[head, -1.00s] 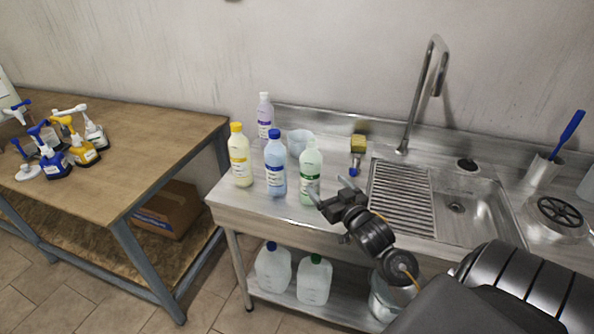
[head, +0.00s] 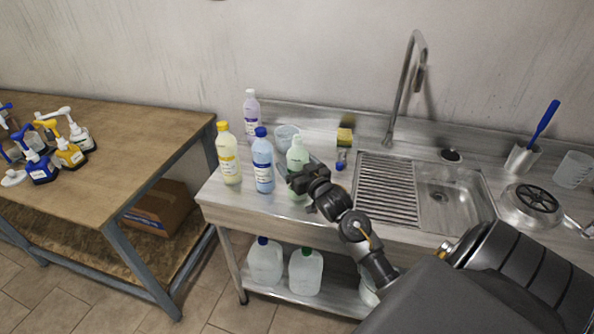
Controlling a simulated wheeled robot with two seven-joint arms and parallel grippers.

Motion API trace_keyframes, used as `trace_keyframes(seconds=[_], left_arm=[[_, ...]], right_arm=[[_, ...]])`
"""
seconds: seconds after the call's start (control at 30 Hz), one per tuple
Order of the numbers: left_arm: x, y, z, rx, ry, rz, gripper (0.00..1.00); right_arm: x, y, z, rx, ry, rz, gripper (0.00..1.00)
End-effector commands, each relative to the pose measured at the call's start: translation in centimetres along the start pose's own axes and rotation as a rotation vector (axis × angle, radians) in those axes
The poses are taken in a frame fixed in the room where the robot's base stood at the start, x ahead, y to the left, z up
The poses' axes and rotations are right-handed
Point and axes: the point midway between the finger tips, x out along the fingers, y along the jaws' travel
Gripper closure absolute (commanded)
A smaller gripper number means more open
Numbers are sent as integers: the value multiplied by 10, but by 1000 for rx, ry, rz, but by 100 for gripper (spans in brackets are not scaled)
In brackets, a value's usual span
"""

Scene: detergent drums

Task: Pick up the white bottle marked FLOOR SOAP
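A pale green bottle with a white cap (head: 297,153) stands upright on the steel sink counter. My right gripper (head: 302,172) is at this bottle, with one finger in front of its lower part and the other on its far right side. Whether the fingers press on it cannot be told. A blue bottle (head: 263,163), a yellow bottle (head: 228,158) and a pale purple-white bottle with a white cap (head: 251,118) stand to its left. The labels are too small to read, so I cannot tell which is marked FLOOR SOAP. My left gripper is out of view.
A clear beaker (head: 286,137) stands behind the bottles. Clear jugs (head: 305,272) stand on the lower shelf. A wooden table (head: 130,150) with pump bottles is at left.

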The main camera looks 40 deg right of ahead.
Motion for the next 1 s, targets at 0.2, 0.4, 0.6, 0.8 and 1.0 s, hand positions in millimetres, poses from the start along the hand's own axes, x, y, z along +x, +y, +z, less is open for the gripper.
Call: trace_keyframes(seconds=[0.2,0.4,0.6,0.8,1.0], left_arm=[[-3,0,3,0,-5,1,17],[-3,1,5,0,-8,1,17],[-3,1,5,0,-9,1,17],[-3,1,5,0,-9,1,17],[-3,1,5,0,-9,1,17]], right_arm=[[14,1,0,0,0,1,15],[14,0,1,0,0,1,19],[14,0,1,0,0,1,46],[14,0,1,0,1,1,64],[14,0,0,0,1,1,64]])
